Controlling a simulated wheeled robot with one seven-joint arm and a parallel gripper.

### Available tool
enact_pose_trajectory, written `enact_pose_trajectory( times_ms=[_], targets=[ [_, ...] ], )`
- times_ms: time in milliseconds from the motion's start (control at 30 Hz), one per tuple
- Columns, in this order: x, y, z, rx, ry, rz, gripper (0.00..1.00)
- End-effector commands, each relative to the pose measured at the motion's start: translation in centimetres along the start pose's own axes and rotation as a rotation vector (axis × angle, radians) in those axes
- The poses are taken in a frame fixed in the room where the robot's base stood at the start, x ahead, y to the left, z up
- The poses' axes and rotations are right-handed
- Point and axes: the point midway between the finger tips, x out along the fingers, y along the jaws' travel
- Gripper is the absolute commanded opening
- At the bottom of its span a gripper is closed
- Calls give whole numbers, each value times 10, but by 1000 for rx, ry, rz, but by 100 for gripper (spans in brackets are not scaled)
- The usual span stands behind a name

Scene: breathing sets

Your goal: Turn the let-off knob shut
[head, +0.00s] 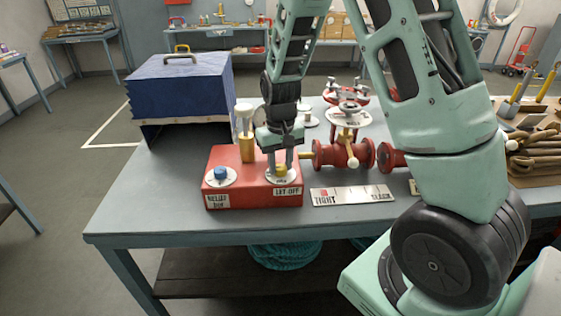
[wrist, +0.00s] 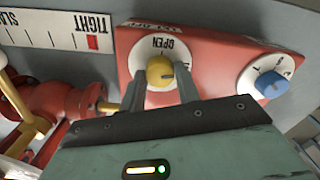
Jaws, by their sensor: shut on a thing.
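The let-off knob is a small yellow knob (wrist: 160,71) on a white round dial marked OPEN, on the red box (head: 237,166). My gripper (wrist: 160,88) points down at it, with one finger on each side of the knob, shut on it. The dial's lower part is hidden by my gripper in the wrist view.
A blue knob (head: 220,173) labelled RELIEF sits at the box's left; it also shows in the wrist view (wrist: 270,84). A brass post stands behind. Red valve pipework (head: 340,155) is close on the right.

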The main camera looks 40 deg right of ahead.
Motion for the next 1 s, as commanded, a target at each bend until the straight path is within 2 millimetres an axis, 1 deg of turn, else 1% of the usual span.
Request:
enact_pose_trajectory(
  times_ms=[100, 333, 867, 900, 967, 1000],
  targets=[
    [-2, -1, -2, 64, 6, -1, 9],
    [-2, 0, -2, 145, 7, -1, 9],
    [-2, 0, -3, 172, 9, -1, 9],
    [-2, 0, -3, 172, 9, -1, 35],
    [-2, 0, -3, 171, 9, -1, 52],
    [-2, 0, -2, 171, 8, -1, 54]
  ],
)
